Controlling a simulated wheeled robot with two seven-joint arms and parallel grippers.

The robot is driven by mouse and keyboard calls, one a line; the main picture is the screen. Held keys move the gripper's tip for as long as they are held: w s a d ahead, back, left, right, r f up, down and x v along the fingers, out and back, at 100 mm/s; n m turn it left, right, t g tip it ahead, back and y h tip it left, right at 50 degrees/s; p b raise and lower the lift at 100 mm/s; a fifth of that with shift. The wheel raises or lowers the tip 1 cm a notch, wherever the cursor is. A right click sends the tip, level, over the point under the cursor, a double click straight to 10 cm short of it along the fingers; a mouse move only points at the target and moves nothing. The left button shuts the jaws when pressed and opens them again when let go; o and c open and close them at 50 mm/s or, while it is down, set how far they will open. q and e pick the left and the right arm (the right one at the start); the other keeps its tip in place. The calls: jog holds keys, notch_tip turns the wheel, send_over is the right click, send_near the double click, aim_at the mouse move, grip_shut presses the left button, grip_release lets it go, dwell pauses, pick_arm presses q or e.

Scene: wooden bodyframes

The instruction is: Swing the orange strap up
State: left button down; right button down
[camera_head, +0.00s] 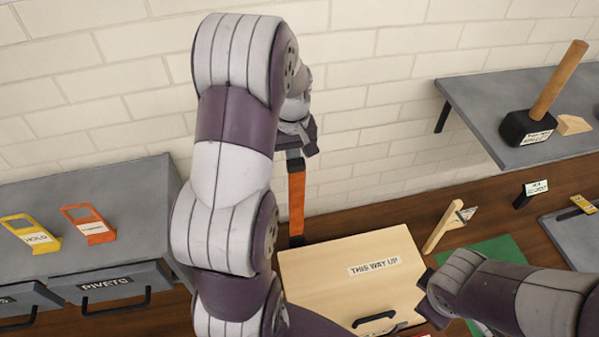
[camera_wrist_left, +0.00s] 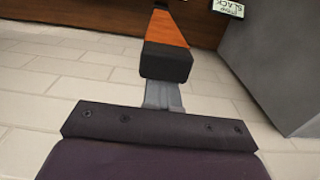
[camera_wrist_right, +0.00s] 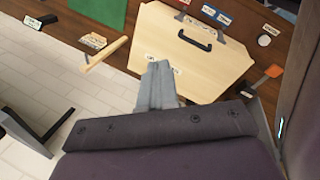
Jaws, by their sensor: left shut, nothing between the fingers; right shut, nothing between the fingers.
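The orange strap (camera_head: 297,205) stands upright behind the left end of the wooden panel, with a black block (camera_head: 294,163) at its top. In the left wrist view the strap (camera_wrist_left: 168,27) runs away from the camera, its black end (camera_wrist_left: 166,63) nearest. My left gripper (camera_head: 297,140) is shut and empty just above that end; its fingers (camera_wrist_left: 163,93) reach to the black end, and I cannot tell whether they touch. My right gripper (camera_head: 430,298) is shut and empty, low by the panel's right side, mostly hidden by its arm. Its fingers (camera_wrist_right: 157,84) point toward the panel.
The wooden panel (camera_head: 318,272), marked THIS WAY UP, has a black handle (camera_head: 373,319). A wooden bracket (camera_head: 443,229) and green mat (camera_head: 497,251) lie to its right. Grey drawers (camera_head: 108,287) stand left. A shelf (camera_head: 478,97) at right holds a mallet (camera_head: 528,126). A brick wall stands behind.

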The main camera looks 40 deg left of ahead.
jog(key=a+r+n+t+y, duration=0.1)
jog(key=a+n+t+y, duration=0.15)
jog(key=a+n, duration=0.75)
jog(key=n+t+y, duration=0.2)
jog(key=n+y, duration=0.6)
jog(key=n, duration=1.2)
send_near(297, 168)
notch_tip(297, 168, down, 3)
jog(key=w+a, duration=0.1)
jog(key=a, duration=0.1)
jog(key=w+a, duration=0.2)
jog(key=shift+f, duration=0.1)
jog(key=shift+w+a, duration=0.25)
jog(key=shift+w, duration=0.05)
